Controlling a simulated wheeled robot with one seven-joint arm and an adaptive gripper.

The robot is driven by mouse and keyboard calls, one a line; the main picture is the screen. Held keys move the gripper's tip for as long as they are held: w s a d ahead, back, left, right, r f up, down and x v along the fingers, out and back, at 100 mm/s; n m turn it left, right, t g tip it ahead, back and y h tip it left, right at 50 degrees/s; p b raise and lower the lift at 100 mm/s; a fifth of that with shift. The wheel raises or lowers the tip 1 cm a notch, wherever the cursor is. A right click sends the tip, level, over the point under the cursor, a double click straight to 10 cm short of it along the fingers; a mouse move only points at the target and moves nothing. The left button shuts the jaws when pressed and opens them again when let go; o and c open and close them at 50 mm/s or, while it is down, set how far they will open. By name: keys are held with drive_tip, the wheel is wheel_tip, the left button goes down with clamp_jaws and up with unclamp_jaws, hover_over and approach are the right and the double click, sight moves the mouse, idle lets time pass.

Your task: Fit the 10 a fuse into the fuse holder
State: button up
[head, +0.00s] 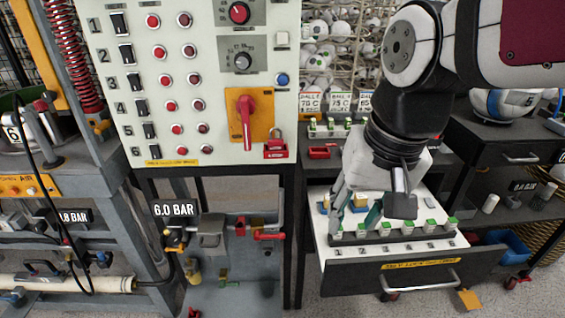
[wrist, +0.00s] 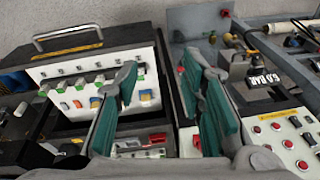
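My gripper (head: 356,214) is over the open drawer (head: 400,268) in the head view. In the wrist view my gripper (wrist: 161,68) has its teal-padded fingers spread apart, with nothing visible between them. A dark strip of fuse holders (head: 390,238) runs along the drawer's white panel, above small printed numbers. Green-and-white pieces (head: 408,227) sit along it. Small coloured pieces, probably fuses, lie behind the strip; an orange-and-white one (wrist: 145,97) shows beside the left finger in the wrist view. No rating is readable, so I cannot tell which is the 10 A fuse. My gripper hides part of the panel.
A switch panel (head: 200,80) with a red rotary handle (head: 247,118) and red padlock (head: 276,146) stands left of the drawer. A shelf with several green-topped pieces (head: 330,128) is behind the drawer. Pipework with a 6.0 BAR sign (head: 174,209) is lower left. A dark cabinet (head: 500,150) is right.

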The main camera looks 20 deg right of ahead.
drive_tip(key=s+a+n, duration=0.2)
drive_tip(key=s+n, duration=0.2)
drive_tip(key=s, duration=0.2)
drive_tip(key=shift+n+t, duration=0.3)
drive_tip(key=shift+t, duration=0.6)
wheel_tip(320, 180, up, 6)
drive_tip(key=p, duration=0.4)
drive_tip(key=shift+f, duration=0.2)
